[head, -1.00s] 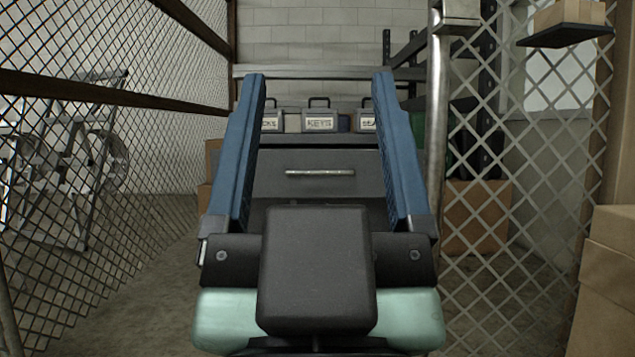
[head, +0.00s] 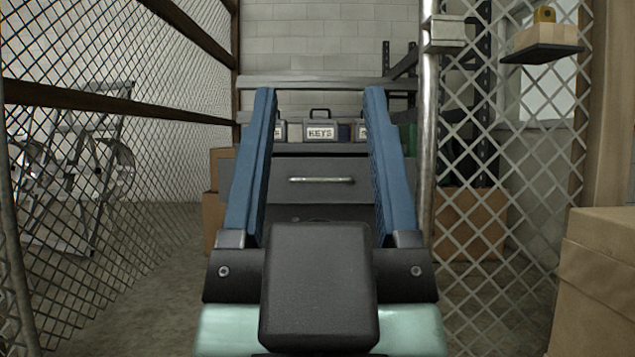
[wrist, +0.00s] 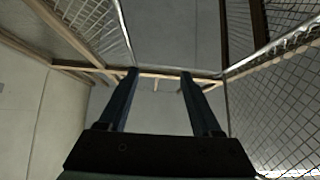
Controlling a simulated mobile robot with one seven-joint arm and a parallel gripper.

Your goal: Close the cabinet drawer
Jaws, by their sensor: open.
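The grey cabinet drawer (head: 300,193) is straight ahead in the head view, seen between my gripper's fingers. Its front carries a horizontal metal handle (head: 321,180). How far the drawer stands out is hard to tell, since my gripper hides the area below it. My gripper (head: 319,92) has two long blue fingers spread wide, with nothing between them. It is nearer to me than the drawer and does not appear to touch it. The wrist view shows the same open fingers (wrist: 158,75) against the ceiling and fence tops, with no drawer visible.
Labelled boxes, one reading KEYS (head: 320,132), stand on the cabinet top. Chain-link fence (head: 100,200) runs along the left; a fence panel with a metal post (head: 428,120) stands right. Cardboard boxes (head: 600,280) are at the right edge. Bare floor shows on both sides.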

